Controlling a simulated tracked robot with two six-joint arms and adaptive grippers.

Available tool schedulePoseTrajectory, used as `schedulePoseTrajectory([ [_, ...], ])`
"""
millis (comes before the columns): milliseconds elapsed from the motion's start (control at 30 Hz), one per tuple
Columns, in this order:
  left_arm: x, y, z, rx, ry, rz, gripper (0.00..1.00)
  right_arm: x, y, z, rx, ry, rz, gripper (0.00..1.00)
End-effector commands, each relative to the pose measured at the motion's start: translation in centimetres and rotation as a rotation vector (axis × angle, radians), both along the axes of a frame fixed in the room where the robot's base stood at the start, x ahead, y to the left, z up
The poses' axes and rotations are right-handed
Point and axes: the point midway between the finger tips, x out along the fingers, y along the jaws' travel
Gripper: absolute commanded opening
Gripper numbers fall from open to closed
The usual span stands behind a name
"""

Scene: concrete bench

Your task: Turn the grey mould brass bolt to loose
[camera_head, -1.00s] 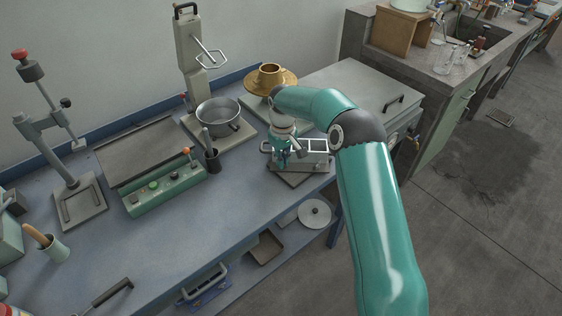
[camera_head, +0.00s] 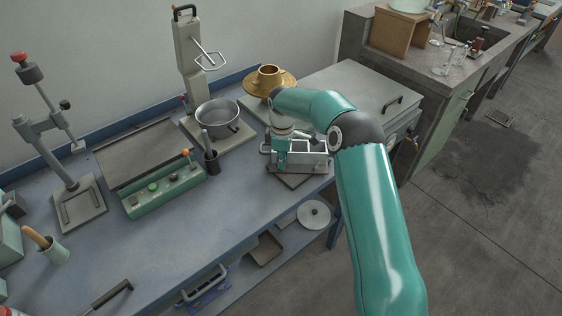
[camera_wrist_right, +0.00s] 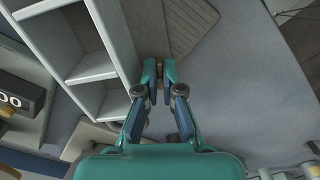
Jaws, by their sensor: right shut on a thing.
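The grey mould (camera_head: 318,160) is a block with open square compartments on a dark plate (camera_head: 292,180) at the right of the blue bench. Its compartments (camera_wrist_right: 92,68) fill the upper left of the right wrist view. My right gripper (camera_head: 281,163) points down at the mould's near left side. In the wrist view my right gripper (camera_wrist_right: 160,70) is shut, with a small bit of the brass bolt (camera_wrist_right: 160,64) showing between the fingertips beside the mould wall. The fingers hide most of the bolt. My left gripper is not in view.
A metal pan (camera_head: 217,113) and a dark cup with a tool (camera_head: 211,160) stand left of the mould. A brass flanged part (camera_head: 268,80) and a grey lidded box (camera_head: 350,85) stand behind. The bench front left of the mould is clear.

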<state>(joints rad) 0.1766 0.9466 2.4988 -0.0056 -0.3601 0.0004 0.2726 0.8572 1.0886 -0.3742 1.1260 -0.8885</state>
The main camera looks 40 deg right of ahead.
Motion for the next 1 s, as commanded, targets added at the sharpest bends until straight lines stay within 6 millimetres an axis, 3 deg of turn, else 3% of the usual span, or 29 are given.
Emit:
schedulePoseTrajectory([
  [533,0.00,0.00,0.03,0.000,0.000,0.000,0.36,0.03,-0.11,0.11,-0.002,-0.002,0.032,0.00],
  [600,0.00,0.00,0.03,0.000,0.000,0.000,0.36,0.03,-0.11,0.10,-0.002,-0.002,0.032,0.14],
  [633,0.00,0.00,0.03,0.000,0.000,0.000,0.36,0.03,-0.10,0.10,-0.002,-0.002,0.032,0.16],
  [1000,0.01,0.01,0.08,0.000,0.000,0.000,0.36,0.07,-0.10,0.31,-0.002,-0.004,0.031,0.16],
])
